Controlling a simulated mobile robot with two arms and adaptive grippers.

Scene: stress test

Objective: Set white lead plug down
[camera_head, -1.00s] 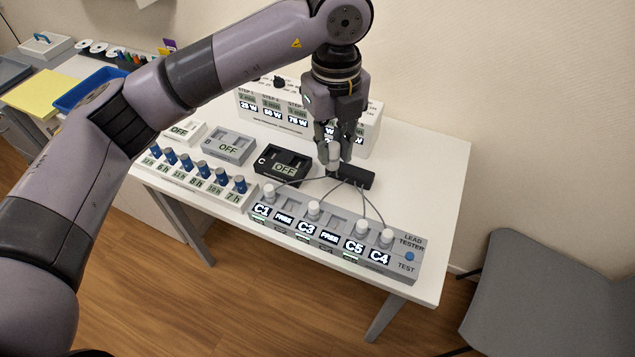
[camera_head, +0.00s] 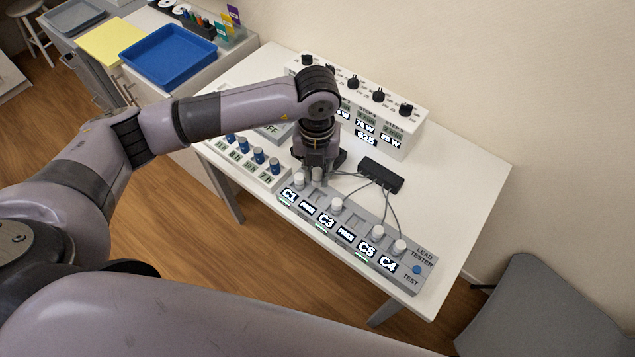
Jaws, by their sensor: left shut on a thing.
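My left gripper (camera_head: 317,166) is shut on a white lead plug (camera_head: 317,174) and points down at the back edge of the grey lead tester (camera_head: 398,276). The plug is near the first slot labelled FREE, between the C1 plug (camera_head: 298,180) and the C3 plug (camera_head: 336,204). I cannot tell whether it touches the slot. The C5 plug (camera_head: 378,232) and C4 plug (camera_head: 399,246) stand in the tester. Thin grey leads run to a black box (camera_head: 382,175) behind the tester. My right gripper is not in view.
A white unit with black knobs (camera_head: 412,127) stands at the back. A row of blue-capped timers (camera_head: 258,157) is left of the tester. My left arm hides part of the table. The white tabletop (camera_head: 455,185) is clear at right. A blue tray (camera_head: 168,57) is far left.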

